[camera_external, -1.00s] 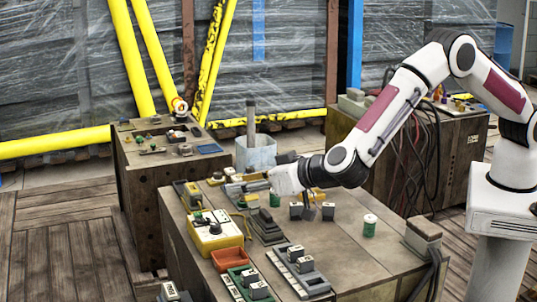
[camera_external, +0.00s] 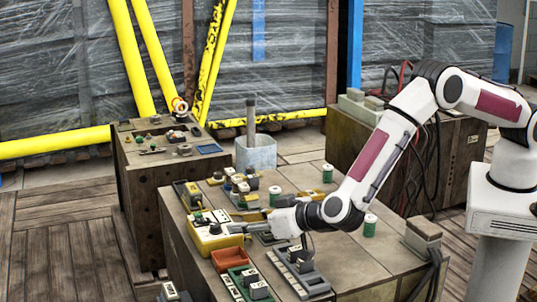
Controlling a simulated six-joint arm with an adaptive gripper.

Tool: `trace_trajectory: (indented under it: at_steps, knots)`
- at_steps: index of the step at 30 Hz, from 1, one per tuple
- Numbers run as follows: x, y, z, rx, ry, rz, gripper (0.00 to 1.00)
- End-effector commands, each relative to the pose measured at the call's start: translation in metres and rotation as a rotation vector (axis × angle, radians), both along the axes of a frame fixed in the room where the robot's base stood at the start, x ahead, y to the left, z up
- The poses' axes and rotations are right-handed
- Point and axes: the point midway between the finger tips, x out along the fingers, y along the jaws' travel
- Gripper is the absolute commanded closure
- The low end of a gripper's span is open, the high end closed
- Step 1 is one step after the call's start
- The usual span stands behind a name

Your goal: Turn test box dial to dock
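The test box, a yellow box (camera_external: 229,242) with a white top, sits at the left edge of the near bench. Small dark knobs and parts show on its top; I cannot make out the dial or its setting. My gripper (camera_external: 241,228) points left, low over the bench, with its fingertips at the right side of the box. Whether they touch it is too small to tell. The finger gap does not show clearly. My gripper and wrist hide part of the bench right of the box.
An orange tray (camera_external: 228,260), a green rack (camera_external: 240,286) and a grey rack (camera_external: 298,275) with blocks are close in front. The bench's right front is fairly clear.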

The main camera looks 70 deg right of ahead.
Motion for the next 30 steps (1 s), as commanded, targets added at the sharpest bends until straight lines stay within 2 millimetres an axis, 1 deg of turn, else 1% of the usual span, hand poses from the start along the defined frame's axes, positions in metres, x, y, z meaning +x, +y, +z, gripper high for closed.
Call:
trace_trajectory:
  at_steps: [8,21,30]
  knots:
    - [0.014,-0.004,-0.007,0.0,0.0,-0.002,0.64]
    - [0.055,-0.013,-0.024,0.001,0.001,-0.001,0.64]
    - [0.068,-0.016,-0.029,0.0,0.001,0.0,0.64]
